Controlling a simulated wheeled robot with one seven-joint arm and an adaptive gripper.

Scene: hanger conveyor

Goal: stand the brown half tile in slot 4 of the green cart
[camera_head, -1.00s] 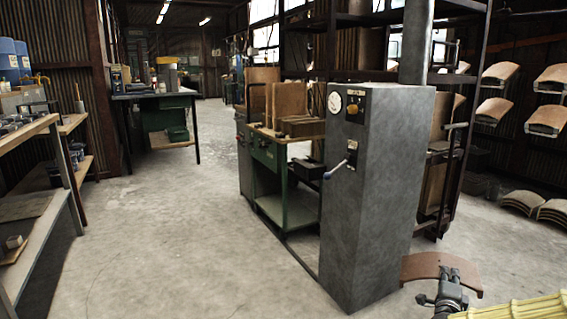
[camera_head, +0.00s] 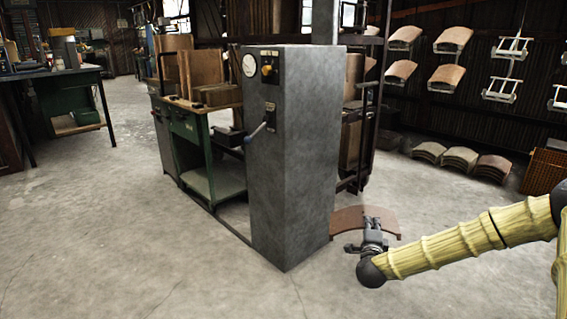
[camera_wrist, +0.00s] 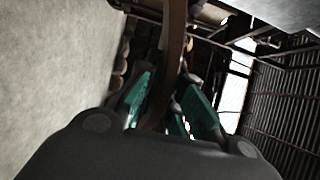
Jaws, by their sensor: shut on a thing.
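The brown half tile (camera_head: 348,221) is a curved reddish-brown piece held out in front of my arm, beside the foot of the grey cabinet in the head view. My gripper (camera_head: 374,228) is shut on it near the middle of its near edge. In the wrist view the tile (camera_wrist: 173,40) shows edge-on as a brown curved band between the green-padded fingers of my gripper (camera_wrist: 163,100). I cannot make out the green cart or its slot 4 in these views.
A tall grey machine cabinet (camera_head: 292,160) with a gauge stands close left of the tile. A green workbench (camera_head: 215,165) adjoins it. Stacked curved tiles (camera_head: 460,159) lie by the back wall under hanging carriers (camera_head: 510,48). Concrete floor (camera_head: 110,230) at left is clear.

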